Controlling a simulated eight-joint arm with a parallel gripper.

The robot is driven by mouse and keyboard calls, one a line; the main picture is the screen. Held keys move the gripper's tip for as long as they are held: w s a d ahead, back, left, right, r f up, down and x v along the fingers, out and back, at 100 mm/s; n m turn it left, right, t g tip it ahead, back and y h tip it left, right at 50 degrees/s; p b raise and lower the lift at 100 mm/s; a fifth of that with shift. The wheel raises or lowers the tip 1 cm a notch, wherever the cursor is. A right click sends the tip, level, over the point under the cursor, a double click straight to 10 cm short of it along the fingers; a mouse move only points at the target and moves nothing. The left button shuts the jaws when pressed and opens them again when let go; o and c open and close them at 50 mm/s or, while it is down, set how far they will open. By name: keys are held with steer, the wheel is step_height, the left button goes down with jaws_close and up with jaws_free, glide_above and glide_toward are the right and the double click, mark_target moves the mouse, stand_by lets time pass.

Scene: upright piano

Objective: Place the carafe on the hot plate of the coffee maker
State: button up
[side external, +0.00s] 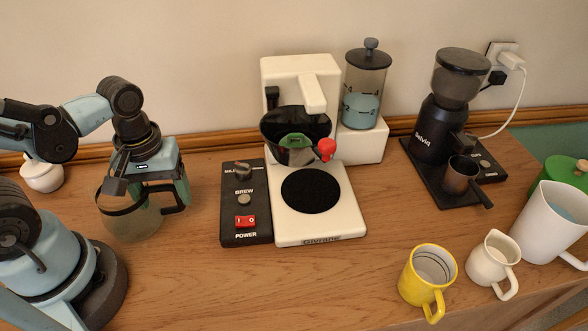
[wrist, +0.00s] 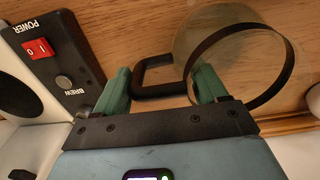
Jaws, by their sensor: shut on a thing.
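The carafe (side external: 132,223) is clear glass with a black band and a black handle, left of the coffee maker. It looks upright at the wooden top; I cannot tell whether it touches it. My gripper (side external: 163,188) is over the carafe and shut on it. In the wrist view, the carafe's black handle (wrist: 150,75) shows between the fingers of my gripper (wrist: 160,82), with the glass beyond. The exact contact is unclear. The white coffee maker (side external: 350,222) stands in the middle. Its round black hot plate (side external: 311,190) is bare, below the black filter basket (side external: 297,135) with a red knob.
The black control panel (side external: 246,220) with a red power switch lies between the carafe and the hot plate. A grinder (side external: 437,125), yellow mug (side external: 420,290), cream jug (side external: 490,262) and white pitcher (side external: 545,225) stand right. A small white pot (side external: 42,175) is back left.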

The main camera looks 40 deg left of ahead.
steer(key=shift+c, duration=1.3)
steer(key=shift+r, duration=0.1)
step_height(320, 180, up, 9)
steer(key=shift+w+r, duration=0.25)
steer(key=shift+r, duration=0.25)
steer(key=shift+w+r+m, duration=0.6)
steer(key=shift+w+m, duration=0.9)
steer(key=shift+w, duration=0.65)
steer(key=shift+w+r+m, duration=0.65)
steer(key=shift+w+m, duration=0.85)
steer(key=shift+w, duration=0.7)
steer(key=shift+w+r+m, duration=0.6)
steer(key=shift+w+m, duration=0.9)
steer(key=shift+w, duration=0.65)
steer(key=shift+s, duration=0.1)
